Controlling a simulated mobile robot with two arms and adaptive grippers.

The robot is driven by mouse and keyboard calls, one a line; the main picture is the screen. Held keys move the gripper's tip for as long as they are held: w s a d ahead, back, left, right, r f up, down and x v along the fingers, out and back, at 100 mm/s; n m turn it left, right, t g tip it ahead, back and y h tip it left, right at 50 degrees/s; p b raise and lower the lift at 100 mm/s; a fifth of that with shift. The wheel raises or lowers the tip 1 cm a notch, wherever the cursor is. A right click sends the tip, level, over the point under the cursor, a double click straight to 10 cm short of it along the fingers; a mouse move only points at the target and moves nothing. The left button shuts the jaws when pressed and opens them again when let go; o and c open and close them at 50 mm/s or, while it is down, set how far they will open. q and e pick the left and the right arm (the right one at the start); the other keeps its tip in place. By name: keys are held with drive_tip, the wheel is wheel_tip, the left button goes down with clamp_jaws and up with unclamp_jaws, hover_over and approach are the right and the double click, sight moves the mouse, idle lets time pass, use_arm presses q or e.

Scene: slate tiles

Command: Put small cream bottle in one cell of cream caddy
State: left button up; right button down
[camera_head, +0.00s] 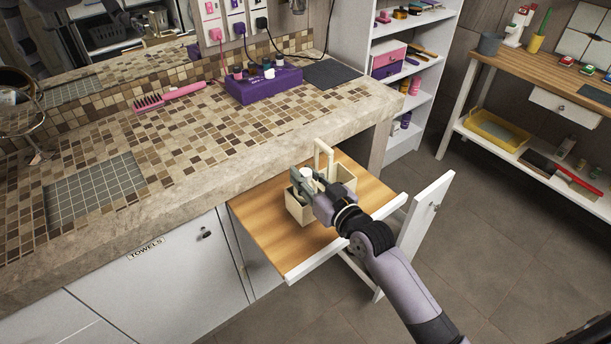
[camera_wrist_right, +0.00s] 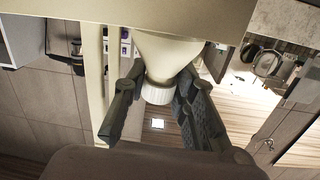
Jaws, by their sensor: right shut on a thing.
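The cream caddy (camera_head: 299,208) stands on the pulled-out wooden shelf, with its upright handle (camera_head: 323,153) at the back. My right gripper (camera_head: 309,180) is over the caddy's left part, shut on the small cream bottle (camera_head: 306,173). In the right wrist view the bottle (camera_wrist_right: 167,52) shows between both fingers (camera_wrist_right: 160,100), its white ribbed cap towards the camera. A cream band, seemingly the caddy's wall (camera_wrist_right: 60,8), cuts off the bottle's other end. I cannot tell whether the bottle touches the cell floor. My left gripper is not in view.
The wooden shelf (camera_head: 267,232) has bare room left of the caddy. The stone counter edge (camera_head: 200,190) overhangs behind it. An open white door (camera_head: 423,225) stands at the right. A purple box (camera_head: 262,84) and pink brush (camera_head: 170,96) lie on the counter.

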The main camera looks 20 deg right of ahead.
drive_tip(key=shift+f, duration=0.1)
drive_tip(key=c, duration=1.6)
unclamp_jaws()
drive_tip(key=shift+s, duration=0.15)
drive_tip(key=b+v, duration=0.1)
drive_tip(key=v, duration=1)
drive_tip(key=shift+s, duration=0.4)
drive_tip(key=shift+d, duration=0.1)
